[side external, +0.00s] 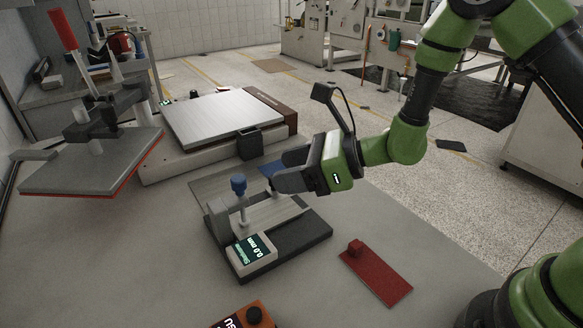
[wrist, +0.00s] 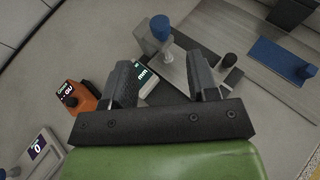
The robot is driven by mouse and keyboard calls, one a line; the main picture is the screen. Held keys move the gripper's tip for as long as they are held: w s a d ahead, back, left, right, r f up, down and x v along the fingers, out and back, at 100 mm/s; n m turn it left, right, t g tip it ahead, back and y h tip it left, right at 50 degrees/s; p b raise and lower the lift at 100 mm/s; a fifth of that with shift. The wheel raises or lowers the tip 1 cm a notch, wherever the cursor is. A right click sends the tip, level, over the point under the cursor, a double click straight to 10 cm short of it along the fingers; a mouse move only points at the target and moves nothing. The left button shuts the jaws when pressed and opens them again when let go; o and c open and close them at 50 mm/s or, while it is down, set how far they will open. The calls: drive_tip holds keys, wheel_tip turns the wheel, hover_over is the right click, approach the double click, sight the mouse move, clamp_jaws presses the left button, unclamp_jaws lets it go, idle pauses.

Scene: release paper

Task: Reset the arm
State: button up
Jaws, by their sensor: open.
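My gripper (side external: 272,180) is open, with nothing seen between its fingers; it hangs just above the thickness gauge, pointing left. In the wrist view its two dark fingers (wrist: 163,80) stand apart. The gauge has a blue knob (side external: 238,185) on a post, a dark base (side external: 300,242) and a lit display (side external: 252,250). In the wrist view the blue knob (wrist: 160,27) shows beyond and between the fingers, and the display (wrist: 146,78) is partly hidden by the left finger. I cannot tell whether the gripper touches the gauge.
A red plate with a small knob (side external: 378,277) lies right of the gauge. A blue plate (wrist: 282,60) lies on the metal surface behind it. An orange device (side external: 243,317) is at the front edge. A press (side external: 90,165) and a flat-topped machine (side external: 220,115) stand behind.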

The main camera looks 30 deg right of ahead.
drive_tip(key=s+a+r+n+g+y, duration=0.15)
drive_tip(key=s+r+n+g, duration=0.45)
drive_tip(key=s+r+n, duration=0.6)
drive_tip(key=s+d+r+n+t+h, duration=0.3)
drive_tip(key=s+d+r+n+h, duration=0.1)
drive_tip(key=s+d+n+h, duration=0.5)
drive_tip(key=s+d+n, duration=0.1)
drive_tip(key=d+n, duration=0.1)
drive_tip(key=d, duration=0.1)
drive_tip(key=shift+d+r+t, duration=0.15)
drive_tip(key=shift+r+t, duration=0.15)
drive_tip(key=shift+t, duration=0.1)
